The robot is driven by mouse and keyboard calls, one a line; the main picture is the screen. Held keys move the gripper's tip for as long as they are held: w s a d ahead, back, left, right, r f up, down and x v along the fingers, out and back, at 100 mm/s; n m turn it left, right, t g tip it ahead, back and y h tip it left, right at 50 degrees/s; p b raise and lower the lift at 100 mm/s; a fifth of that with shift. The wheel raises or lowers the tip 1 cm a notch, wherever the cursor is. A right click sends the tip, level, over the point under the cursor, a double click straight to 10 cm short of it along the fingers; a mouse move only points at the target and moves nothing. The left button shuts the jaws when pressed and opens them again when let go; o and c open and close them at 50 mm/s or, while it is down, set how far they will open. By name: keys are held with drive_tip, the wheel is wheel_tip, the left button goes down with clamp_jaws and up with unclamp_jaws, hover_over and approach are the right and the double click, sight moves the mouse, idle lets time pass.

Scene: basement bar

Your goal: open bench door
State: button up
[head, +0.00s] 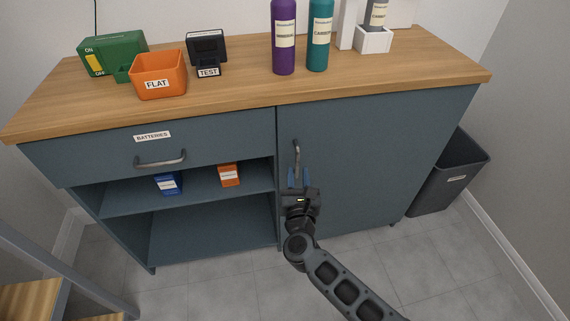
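The bench door (355,160) is the blue-grey panel on the right half of the bench. It looks shut, flush with the bench front. Its upright grey bar handle (296,152) is near the door's left edge. My gripper (298,177) is in front of the door at the lower end of the handle. Its two blue fingers are apart, one on each side of the handle's lower part, with space between them. I cannot tell whether either finger touches the handle. The handle's lowest end is partly hidden by my gripper.
A drawer labelled BATTERIES (160,150) and open shelves (120,203) are left of the door. A dark bin (450,175) stands right of the bench. A wood-topped piece (30,298) is at lower left. Grey floor (400,265) in front of the door is clear.

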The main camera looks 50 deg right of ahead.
sight(298, 161)
drive_tip(key=x, duration=0.6)
drive_tip(key=shift+w+d, duration=0.15)
drive_tip(key=shift+d, duration=0.05)
drive_tip(key=shift+c, duration=0.4)
clamp_jaws()
